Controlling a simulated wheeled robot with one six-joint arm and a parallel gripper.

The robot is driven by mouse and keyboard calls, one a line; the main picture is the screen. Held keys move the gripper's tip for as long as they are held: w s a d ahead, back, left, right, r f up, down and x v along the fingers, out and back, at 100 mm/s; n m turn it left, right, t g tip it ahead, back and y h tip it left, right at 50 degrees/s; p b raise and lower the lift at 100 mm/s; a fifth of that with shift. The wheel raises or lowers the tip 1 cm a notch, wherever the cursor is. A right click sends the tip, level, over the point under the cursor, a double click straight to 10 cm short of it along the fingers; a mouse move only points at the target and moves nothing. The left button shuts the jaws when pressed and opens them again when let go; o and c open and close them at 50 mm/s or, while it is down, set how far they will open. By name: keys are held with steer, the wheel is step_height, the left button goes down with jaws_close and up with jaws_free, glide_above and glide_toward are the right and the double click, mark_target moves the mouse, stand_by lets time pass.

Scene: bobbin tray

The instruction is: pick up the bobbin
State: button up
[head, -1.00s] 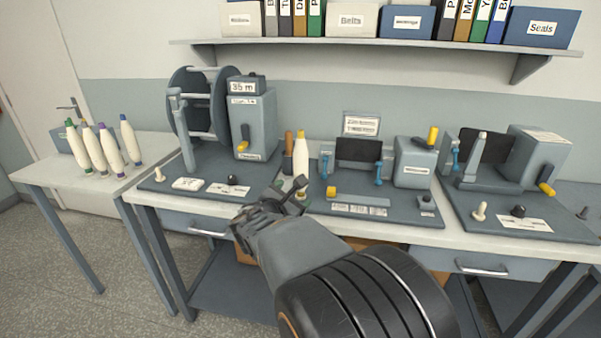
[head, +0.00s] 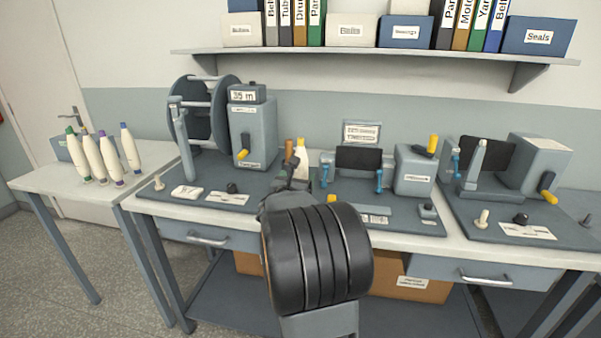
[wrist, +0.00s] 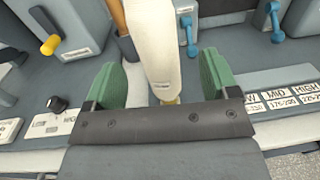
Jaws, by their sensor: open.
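One white bobbin (head: 301,151) with a yellow tip stands on the bench between two machines, partly hidden behind my arm in the head view. In the wrist view the bobbin (wrist: 152,40) rises upright between the two green finger pads of my gripper (wrist: 159,82). The pads are apart, one on each side, with visible gaps to the bobbin. My gripper (head: 287,178) is small and mostly hidden by my arm in the head view. Several more white bobbins (head: 108,158) with coloured tips stand on the side table at the left.
A brown-handled tool (wrist: 118,17) stands just left of the bobbin. A winding machine with a reel (head: 205,112) is to the left, and a machine with blue clamps (head: 358,160) is close on the right. A shelf (head: 370,52) with boxes and binders hangs above.

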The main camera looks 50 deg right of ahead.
mark_target(299, 174)
steer(key=shift+p+x, duration=0.45)
steer(key=shift+x, duration=2.2)
steer(key=shift+w, duration=0.1)
steer(key=shift+a, duration=0.1)
steer(key=c, duration=1.1)
